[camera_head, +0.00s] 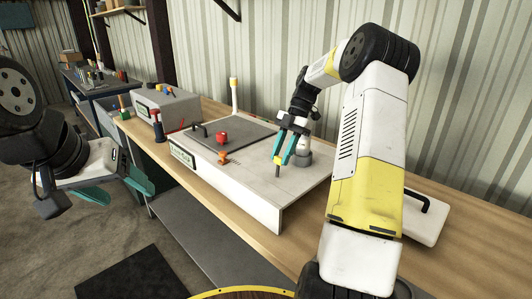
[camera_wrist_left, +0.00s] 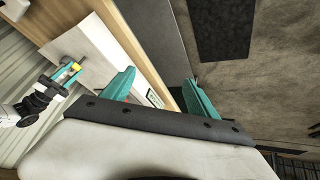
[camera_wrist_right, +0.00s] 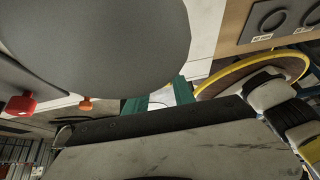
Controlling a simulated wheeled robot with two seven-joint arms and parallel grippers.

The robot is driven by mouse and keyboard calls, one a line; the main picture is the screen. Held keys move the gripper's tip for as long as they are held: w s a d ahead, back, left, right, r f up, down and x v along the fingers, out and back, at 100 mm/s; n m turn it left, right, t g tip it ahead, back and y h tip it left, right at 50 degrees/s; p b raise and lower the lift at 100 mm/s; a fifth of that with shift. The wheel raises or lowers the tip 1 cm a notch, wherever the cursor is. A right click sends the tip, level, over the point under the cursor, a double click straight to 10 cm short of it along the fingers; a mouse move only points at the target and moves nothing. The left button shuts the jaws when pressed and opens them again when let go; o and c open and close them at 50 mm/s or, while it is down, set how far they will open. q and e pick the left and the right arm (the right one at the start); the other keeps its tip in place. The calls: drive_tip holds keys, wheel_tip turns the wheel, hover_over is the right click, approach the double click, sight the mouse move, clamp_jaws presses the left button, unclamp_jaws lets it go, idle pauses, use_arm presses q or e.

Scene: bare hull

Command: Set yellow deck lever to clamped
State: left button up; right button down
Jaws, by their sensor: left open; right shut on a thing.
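The yellow deck lever (camera_head: 278,160) shows as a small yellow grip on a dark stem, near the right end of the white deck box (camera_head: 255,200). My right gripper (camera_head: 281,159) has its teal fingers shut on the yellow grip. The grip also shows between those fingers in the left wrist view (camera_wrist_left: 75,68). In the right wrist view a large grey round shape fills the upper left, and I cannot make out the lever there. My left gripper (camera_head: 118,186) is open and empty, left of the bench and apart from the box.
A red knob (camera_head: 221,138), an orange lever (camera_head: 229,157) and a dark panel (camera_head: 233,131) are on the box. A grey cylinder (camera_head: 302,158) stands close beside my right gripper. A white post (camera_head: 234,98) with a yellow top rises behind. A second grey box (camera_head: 168,106) stands further left.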

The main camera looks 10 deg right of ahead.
idle(0.7)
use_arm(q)
drive_tip(key=c, duration=0.3)
drive_tip(key=shift+w+a+f, duration=0.1)
drive_tip(key=shift+w, duration=0.25)
drive_tip(key=c, duration=0.3)
drive_tip(key=shift+m+t+y, duration=0.5)
drive_tip(key=shift+m+t, duration=0.2)
drive_tip(key=shift+t, duration=0.1)
drive_tip(key=w, duration=0.2)
drive_tip(key=w+f, duration=0.1)
drive_tip(key=w, duration=0.4)
drive_tip(key=shift+w+a+f, duration=0.2)
drive_tip(key=shift+a+f, duration=0.15)
clamp_jaws()
drive_tip(key=w+d+f+m+t+h, duration=0.1)
drive_tip(key=w+d+f+m+t, duration=0.2)
drive_tip(key=w, duration=0.6)
drive_tip(key=m+g+h, duration=0.3)
drive_tip(key=m+h, duration=0.4)
drive_tip(key=h, duration=0.4)
approach(276, 161)
drive_tip(key=x, duration=0.7)
drive_tip(key=shift+d, duration=0.2)
